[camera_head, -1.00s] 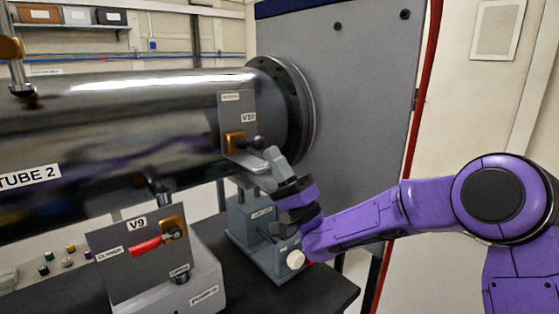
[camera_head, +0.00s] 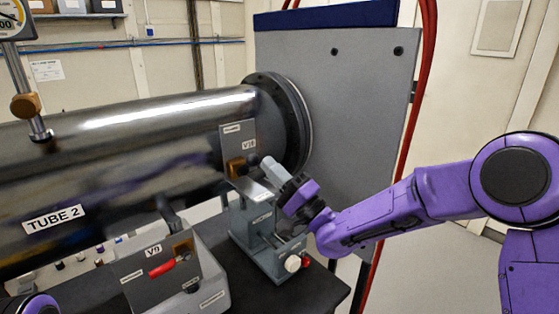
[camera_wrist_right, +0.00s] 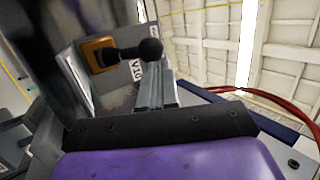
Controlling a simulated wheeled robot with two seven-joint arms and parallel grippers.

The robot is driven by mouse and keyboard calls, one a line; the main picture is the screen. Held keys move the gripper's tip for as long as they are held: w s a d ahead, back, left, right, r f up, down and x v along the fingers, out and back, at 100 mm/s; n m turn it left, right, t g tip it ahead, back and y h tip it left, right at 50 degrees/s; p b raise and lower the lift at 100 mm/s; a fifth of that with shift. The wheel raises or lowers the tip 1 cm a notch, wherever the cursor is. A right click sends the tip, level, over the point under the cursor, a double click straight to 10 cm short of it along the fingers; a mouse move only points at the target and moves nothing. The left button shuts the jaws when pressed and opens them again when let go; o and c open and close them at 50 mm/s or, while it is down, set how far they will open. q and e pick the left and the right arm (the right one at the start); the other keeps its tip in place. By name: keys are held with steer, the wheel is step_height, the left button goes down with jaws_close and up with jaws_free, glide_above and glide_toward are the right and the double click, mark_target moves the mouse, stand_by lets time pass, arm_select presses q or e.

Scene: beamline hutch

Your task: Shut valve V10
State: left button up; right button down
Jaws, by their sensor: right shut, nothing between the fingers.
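Valve V10 is on a grey plate (camera_head: 238,142) at the right end of the big steel tube. Its brass block (camera_head: 236,167) shows in the head view, with the lever largely hidden by my gripper. In the right wrist view, the brass block (camera_wrist_right: 100,52) carries a black lever with a ball knob (camera_wrist_right: 151,49), pointing right across the plate. My right gripper (camera_head: 268,163) is shut and empty, its tips right at the knob. In the right wrist view the fingers (camera_wrist_right: 156,80) end just below the knob; I cannot tell if they touch. My left gripper is out of view.
Valve V9 with a red lever (camera_head: 162,268) stands on a panel at lower left. TUBE 2 (camera_head: 120,165) fills the left. A grey stand (camera_head: 262,235) is below my right gripper. A grey panel (camera_head: 340,130) and red hose (camera_head: 412,110) are behind.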

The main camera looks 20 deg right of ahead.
steer(key=w+a+r, duration=0.2)
steer(key=w+r, duration=0.2)
steer(key=shift+r, duration=0.4)
steer(key=shift+w, duration=0.15)
stand_by(1.4)
steer(key=s+d+b, duration=0.3)
steer(key=s+d, duration=0.6)
steer(key=shift+d, duration=0.4)
